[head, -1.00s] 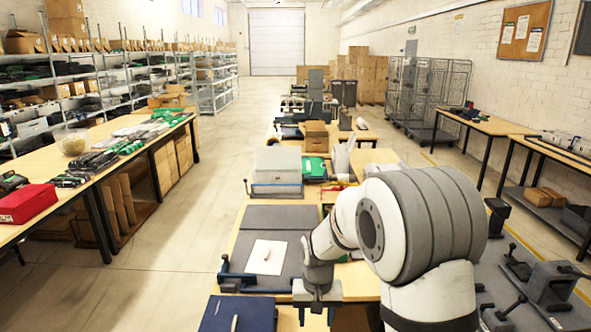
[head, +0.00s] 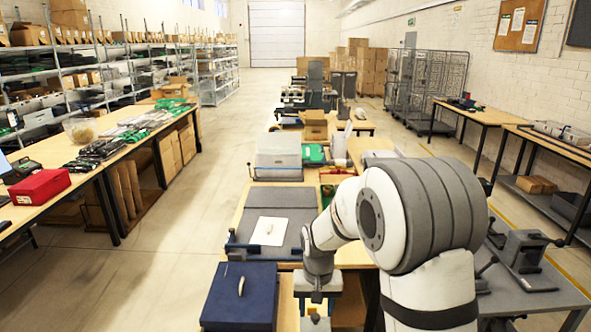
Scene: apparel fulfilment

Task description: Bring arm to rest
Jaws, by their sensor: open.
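My white and grey arm bends over the right half of the head view. Its gripper (head: 317,306) points down near the bottom edge, with its fingers apart. It hangs just right of a dark blue box (head: 225,312) with a light handle on its lid. I see nothing held in it, though the space below the fingers is partly cut off by the frame edge.
Ahead is a workbench with a grey pad (head: 290,220) and a white sheet (head: 269,231). A grey lidded case (head: 279,157) stands behind it. A long table (head: 140,149) with a red box (head: 38,187) is at left. The left aisle floor is clear.

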